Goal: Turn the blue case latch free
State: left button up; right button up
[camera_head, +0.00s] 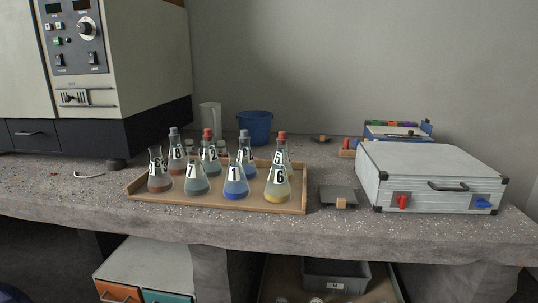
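A silver-grey case (430,165) with dark corners lies flat and shut at the right end of the concrete bench. Its front face has a dark handle (455,186) in the middle. The blue latch (483,204) is on the front face, right of the handle, and lies roughly sideways. A red latch (403,201) is left of the handle and stands roughly upright. Neither of my grippers shows in the head view.
Left of the case, a dark flat block (337,194) lies near the bench's front edge. A wooden tray (222,204) holds several numbered flasks. A blue bucket (255,127) and a large machine (140,75) stand behind. Open air lies before the case front.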

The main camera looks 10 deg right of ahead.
aim_at(480, 203)
jog(key=z, duration=1.5)
